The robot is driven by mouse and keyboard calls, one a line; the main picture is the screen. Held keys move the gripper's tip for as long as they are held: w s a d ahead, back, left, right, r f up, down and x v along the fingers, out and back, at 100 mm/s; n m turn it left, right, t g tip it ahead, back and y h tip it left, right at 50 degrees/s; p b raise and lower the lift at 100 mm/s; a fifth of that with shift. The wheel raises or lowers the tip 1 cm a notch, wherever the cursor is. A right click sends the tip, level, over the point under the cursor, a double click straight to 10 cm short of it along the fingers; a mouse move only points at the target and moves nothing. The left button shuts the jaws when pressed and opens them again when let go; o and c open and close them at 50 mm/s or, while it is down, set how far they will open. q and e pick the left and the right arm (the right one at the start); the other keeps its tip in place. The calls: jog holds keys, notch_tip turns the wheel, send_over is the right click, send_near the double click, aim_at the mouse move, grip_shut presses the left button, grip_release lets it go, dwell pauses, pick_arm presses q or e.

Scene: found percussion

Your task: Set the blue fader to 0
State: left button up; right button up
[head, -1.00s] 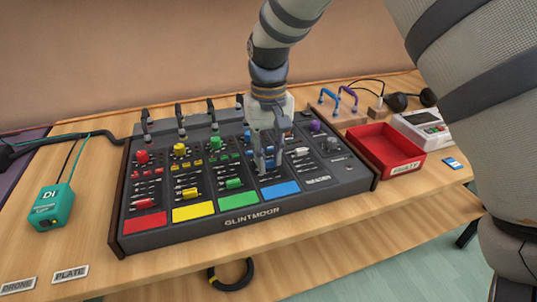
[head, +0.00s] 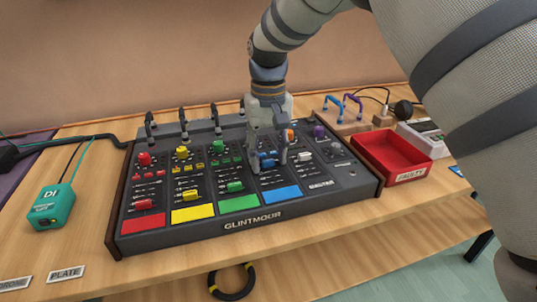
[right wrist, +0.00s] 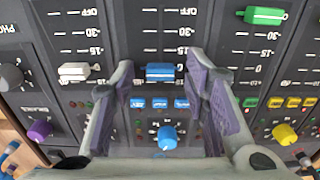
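The blue fader cap (right wrist: 160,72) sits on the mixer (right wrist: 112,130), just past the -15 mark and roughly level with the 0 mark of the green channel beside it. Its own 0 mark is not readable. In the head view the blue fader cap (head: 268,158) shows between the fingers of my right gripper (head: 269,167). In the right wrist view my right gripper (right wrist: 163,85) is open, with a finger on each side of the cap and gaps between. My left gripper is out of view.
The white fader (right wrist: 75,71) and green fader (right wrist: 262,16) flank the blue channel. The blue knob (right wrist: 167,137) lies close to the fingers. A red tray (head: 390,158) stands right of the mixer, and a teal DI box (head: 52,207) stands left.

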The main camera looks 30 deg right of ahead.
aim_at(269, 161)
jog(key=shift+r, duration=0.15)
notch_tip(269, 161, up, 12)
dwell(0.6)
